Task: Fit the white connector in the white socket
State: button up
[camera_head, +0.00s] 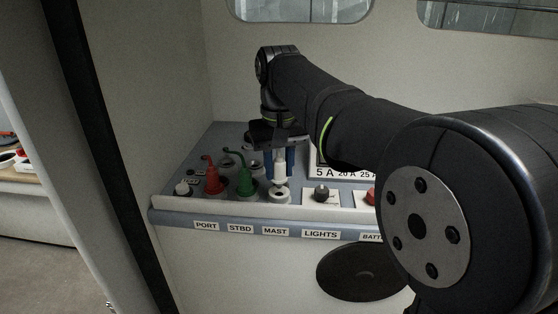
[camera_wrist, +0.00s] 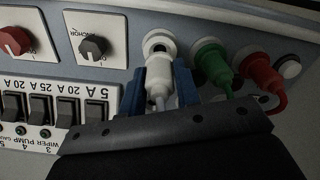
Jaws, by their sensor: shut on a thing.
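My gripper (camera_head: 279,172) has blue fingers and is shut on the white connector (camera_head: 280,168), which points down over the panel. The white socket (camera_head: 280,195) is a round ring directly below the connector's lower end. In the wrist view the connector (camera_wrist: 160,78) sits between the blue fingers, its cable running back under the gripper. The socket (camera_wrist: 158,40) shows just beyond its tip, and part of its dark hole is visible. The tip is very close to the rim; I cannot tell whether they touch.
A green connector (camera_head: 244,180) and a red connector (camera_head: 212,178) with curved cables stand in sockets to the left. A white round cap (camera_head: 183,188) is farther left. A black knob (camera_head: 321,193) and a red knob (camera_head: 372,196) are to the right. Rocker switches (camera_wrist: 40,108) show in the wrist view.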

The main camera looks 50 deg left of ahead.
aim_at(279, 177)
jog(key=shift+f, duration=1.4)
jog(key=shift+f, duration=0.15)
jog(key=o, duration=1)
jog(key=shift+o, duration=0.2)
notch_tip(279, 177, up, 18)
jog(key=shift+f, duration=0.25)
